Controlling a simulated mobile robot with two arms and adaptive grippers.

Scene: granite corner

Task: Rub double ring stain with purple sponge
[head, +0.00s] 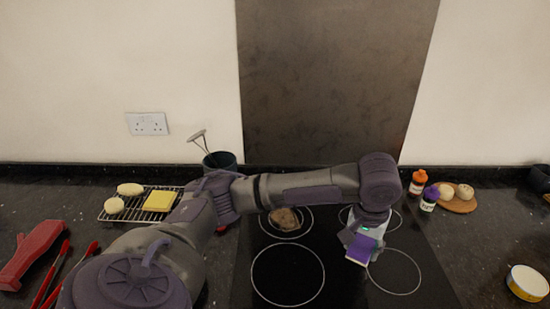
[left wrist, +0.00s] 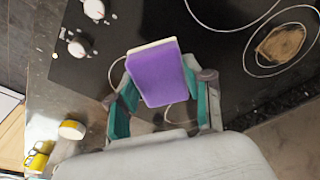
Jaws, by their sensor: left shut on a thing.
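The purple sponge (head: 361,249), with a pale yellowish layer on one side, is held in my left gripper (head: 366,236) over the right half of the black hob. In the left wrist view the sponge (left wrist: 158,75) sits between the teal fingers of the gripper (left wrist: 162,88), which is shut on it. A brown stain (head: 286,220) lies inside the back left cooking ring, left of the sponge and apart from it. In the left wrist view the stain (left wrist: 280,44) lies inside double rings at the upper right. Whether the sponge touches the hob is unclear. My right gripper is out of view.
My left arm crosses over the hob (head: 335,285). A wire rack (head: 135,214) with pale rounds and a yellow slab stands left, near a dark pot (head: 220,160) and red tongs (head: 50,275). Bottles (head: 418,182), a wooden board (head: 458,205) and a tin (head: 527,283) stand right.

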